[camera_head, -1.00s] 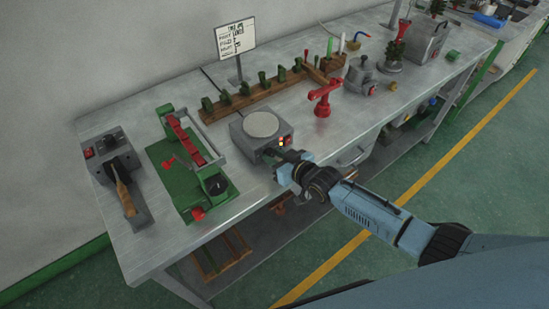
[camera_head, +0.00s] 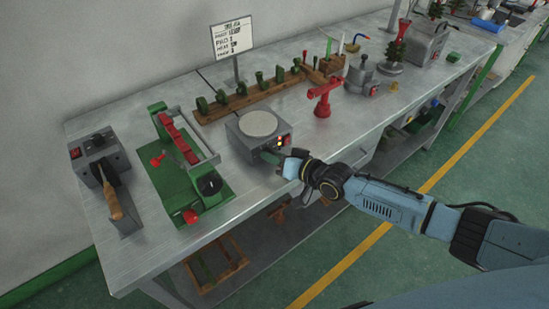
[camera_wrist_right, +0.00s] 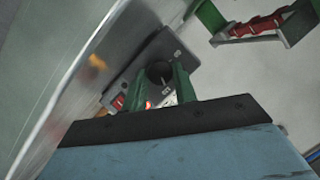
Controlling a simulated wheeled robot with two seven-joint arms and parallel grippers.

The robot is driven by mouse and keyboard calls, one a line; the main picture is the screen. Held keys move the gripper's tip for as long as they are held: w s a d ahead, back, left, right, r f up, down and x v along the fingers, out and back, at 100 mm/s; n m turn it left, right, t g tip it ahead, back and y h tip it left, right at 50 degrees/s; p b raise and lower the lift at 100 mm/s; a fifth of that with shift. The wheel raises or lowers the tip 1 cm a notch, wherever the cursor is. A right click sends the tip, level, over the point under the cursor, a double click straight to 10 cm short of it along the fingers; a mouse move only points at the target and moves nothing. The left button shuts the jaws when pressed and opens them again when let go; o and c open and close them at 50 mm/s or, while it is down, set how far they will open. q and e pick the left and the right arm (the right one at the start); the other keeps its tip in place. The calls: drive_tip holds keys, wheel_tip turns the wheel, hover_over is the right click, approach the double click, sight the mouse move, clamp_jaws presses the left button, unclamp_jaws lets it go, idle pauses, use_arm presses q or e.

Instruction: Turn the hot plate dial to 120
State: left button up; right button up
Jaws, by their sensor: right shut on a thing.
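The hot plate (camera_head: 240,145) is a grey box with a round pale top, near the front edge of the bench. Its front panel has small lit red and yellow spots (camera_head: 280,141). My right gripper (camera_head: 272,156) is at that front panel. In the right wrist view its two green fingers (camera_wrist_right: 160,84) are shut on the dark round dial (camera_wrist_right: 158,70), one on each side. The dial's scale and pointer are too hidden and small to read. A red switch (camera_wrist_right: 117,103) and a red light show beside the dial. My left gripper is out of view.
A green clamp frame (camera_head: 185,185) and a grey unit with a wooden-handled tool (camera_head: 112,200) stand left. A red stand (camera_head: 323,100) is right of the hot plate. A wooden rack (camera_head: 240,100) and a sign (camera_head: 232,37) are behind. Bare bench lies around the hot plate.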

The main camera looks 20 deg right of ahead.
drive_tip(key=o, duration=1)
drive_tip(key=shift+s, duration=0.1)
drive_tip(key=p+v, duration=0.2)
drive_tip(key=v, duration=1.1)
drive_tip(key=shift+s+d+r, duration=0.1)
drive_tip(key=shift+d, duration=0.05)
drive_tip(key=shift+c, duration=0.2)
